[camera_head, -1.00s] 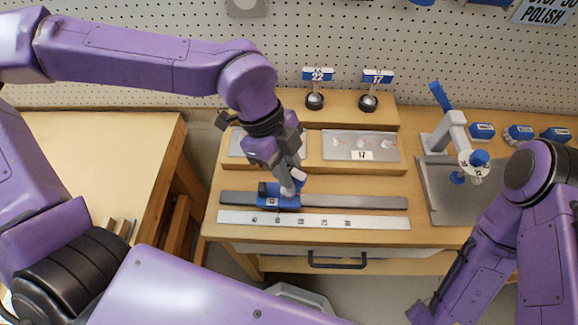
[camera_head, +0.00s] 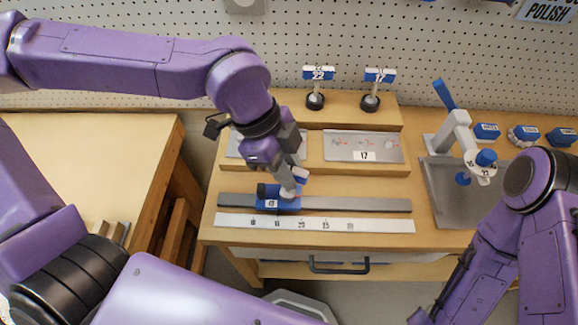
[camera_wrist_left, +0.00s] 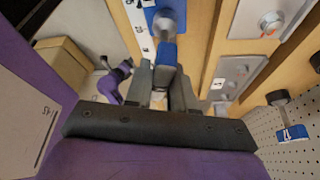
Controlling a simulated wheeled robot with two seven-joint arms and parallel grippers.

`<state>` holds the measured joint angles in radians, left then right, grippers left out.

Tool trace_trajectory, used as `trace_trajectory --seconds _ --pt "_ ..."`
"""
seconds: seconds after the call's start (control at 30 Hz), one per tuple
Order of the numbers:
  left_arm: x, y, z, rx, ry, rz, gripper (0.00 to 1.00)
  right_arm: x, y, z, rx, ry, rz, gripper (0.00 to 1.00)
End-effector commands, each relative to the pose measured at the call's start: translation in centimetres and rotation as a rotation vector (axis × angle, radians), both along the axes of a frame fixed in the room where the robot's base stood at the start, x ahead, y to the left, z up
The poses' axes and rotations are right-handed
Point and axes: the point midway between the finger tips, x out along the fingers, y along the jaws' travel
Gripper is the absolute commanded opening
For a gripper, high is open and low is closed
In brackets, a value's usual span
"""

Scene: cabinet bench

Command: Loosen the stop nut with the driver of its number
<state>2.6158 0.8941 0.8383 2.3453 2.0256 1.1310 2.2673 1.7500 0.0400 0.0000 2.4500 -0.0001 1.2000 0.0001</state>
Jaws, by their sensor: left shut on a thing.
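My left gripper (camera_head: 287,172) points down over the grey rail (camera_head: 350,204) and is shut on a driver with a blue tag (camera_head: 300,175). The tag's number cannot be read. The driver's grey lower end stands over the blue stop (camera_head: 268,198) at the rail's left part; whether it sits on the nut cannot be told. The stop carries a small number label, too small to read surely. In the left wrist view the driver's blue part (camera_wrist_left: 166,53) shows between the fingers. Drivers tagged 22 (camera_head: 317,85) and 17 (camera_head: 374,88) stand at the back. My right gripper is out of view.
A white scale strip (camera_head: 380,226) lies before the rail. A metal plate (camera_head: 386,146) labelled 17 lies behind it, with another partly hidden by my arm. A grey press (camera_head: 462,145) on a tray and several blue items stand at right.

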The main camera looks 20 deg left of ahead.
Motion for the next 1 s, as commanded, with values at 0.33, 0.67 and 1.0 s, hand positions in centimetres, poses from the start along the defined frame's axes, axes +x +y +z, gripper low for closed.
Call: trace_trajectory --seconds 0.33,0.67,1.0 --pt "0.0 0.0 -0.1 0.0 -0.002 0.041 0.0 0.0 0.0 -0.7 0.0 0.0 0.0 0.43" --pt "0.0 0.0 -0.1 -0.001 -0.001 0.121 0.0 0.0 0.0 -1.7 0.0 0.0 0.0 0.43" --pt "0.1 0.0 -0.1 0.0 -0.002 0.196 0.0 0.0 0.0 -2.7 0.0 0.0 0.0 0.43"
